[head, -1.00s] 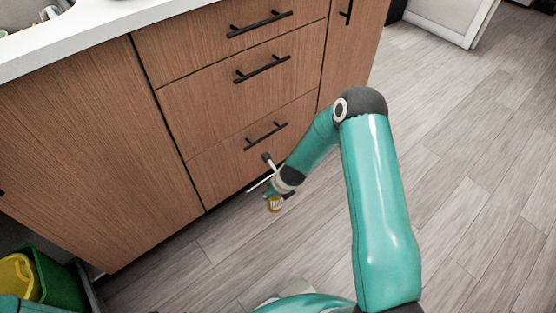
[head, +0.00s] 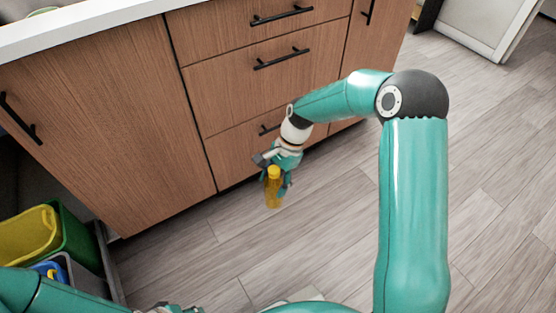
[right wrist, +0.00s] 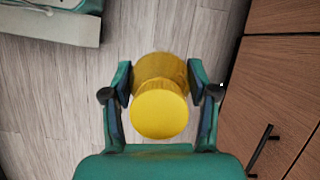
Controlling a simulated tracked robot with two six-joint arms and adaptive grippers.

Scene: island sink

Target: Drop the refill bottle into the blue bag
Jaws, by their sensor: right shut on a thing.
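The refill bottle (head: 273,188) is amber with a yellow cap and hangs upright above the floor, in front of the lower drawers. My right gripper (head: 277,176) is shut on it. In the right wrist view the yellow cap (right wrist: 159,113) sits between the two fingers of the right gripper (right wrist: 161,92). A small patch of blue, which looks like the blue bag (head: 47,269), shows in a grey bin at the lower left, well left of the bottle. My left arm partly covers that bin.
A green bin (head: 80,238) with a yellow bag (head: 27,235) stands beside the grey bin (head: 80,275), in an opening under the counter. The wooden cabinet front (head: 110,125) with black handles runs between bins and bottle. The wood floor (head: 190,255) is clear.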

